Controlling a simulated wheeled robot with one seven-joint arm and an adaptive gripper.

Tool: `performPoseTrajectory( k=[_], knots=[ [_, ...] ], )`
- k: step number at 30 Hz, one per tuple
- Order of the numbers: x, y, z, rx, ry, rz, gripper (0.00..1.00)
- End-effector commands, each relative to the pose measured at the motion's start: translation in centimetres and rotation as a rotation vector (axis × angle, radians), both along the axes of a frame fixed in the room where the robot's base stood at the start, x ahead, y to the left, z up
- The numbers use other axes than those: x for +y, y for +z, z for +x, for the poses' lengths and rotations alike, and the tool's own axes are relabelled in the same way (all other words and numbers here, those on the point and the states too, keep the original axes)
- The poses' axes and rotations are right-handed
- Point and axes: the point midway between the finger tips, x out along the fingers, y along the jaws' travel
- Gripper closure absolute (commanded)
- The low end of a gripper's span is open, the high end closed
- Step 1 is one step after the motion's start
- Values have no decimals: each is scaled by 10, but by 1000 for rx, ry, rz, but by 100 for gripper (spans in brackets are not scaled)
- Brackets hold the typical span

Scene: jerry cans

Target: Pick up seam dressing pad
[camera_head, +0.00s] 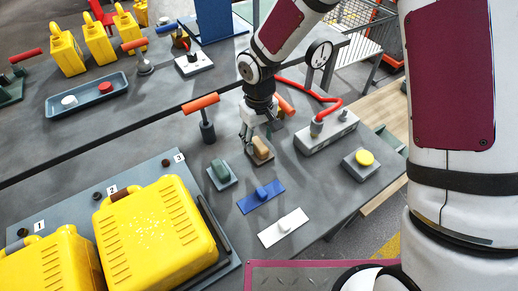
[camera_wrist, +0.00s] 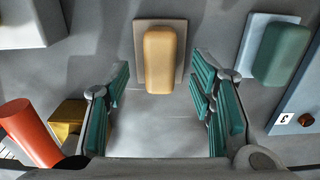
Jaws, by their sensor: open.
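A tan, rounded block (camera_head: 261,146), which looks like the seam dressing pad, rests on a flat beige plate on the grey workbench. It also shows at the top middle of the wrist view (camera_wrist: 165,58), lengthwise between the lines of the two fingers. My gripper (camera_head: 250,133) is open and empty, pointing down close above and beside the block. In the wrist view my gripper's teal-padded fingers (camera_wrist: 163,85) stand wide apart, one on each side, with bare bench between them. I see no contact between fingers and block.
A green block (camera_head: 220,171) on a pale plate is nearby. An orange-handled tool (camera_head: 203,115) stands left, and a grey fixture with a red hose (camera_head: 328,131) stands right. Blue (camera_head: 262,195) and white (camera_head: 284,227) plates lie in front. Large yellow jerry cans (camera_head: 155,235) fill the lower left.

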Motion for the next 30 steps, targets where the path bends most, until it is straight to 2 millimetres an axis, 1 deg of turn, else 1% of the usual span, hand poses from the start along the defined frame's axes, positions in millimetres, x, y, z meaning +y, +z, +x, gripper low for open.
performPoseTrajectory(
  k=[1,3,6,14,15,17,18,20,21,30],
  knots=[
    [-1,-8,-3,4,3,-3,50],
    [-1,-17,-2,2,1,-1,50],
    [0,-25,-2,-1,2,1,50],
    [-1,-28,-1,-2,1,0,50],
    [-1,-28,-1,-2,1,0,55],
    [-1,-28,-1,-2,1,0,68],
    [-1,-28,-1,-2,1,0,77],
    [-1,-28,-1,-2,1,0,91],
    [-1,-28,-1,-2,1,0,100],
    [-1,-26,-1,-2,0,0,100]
  ],
)
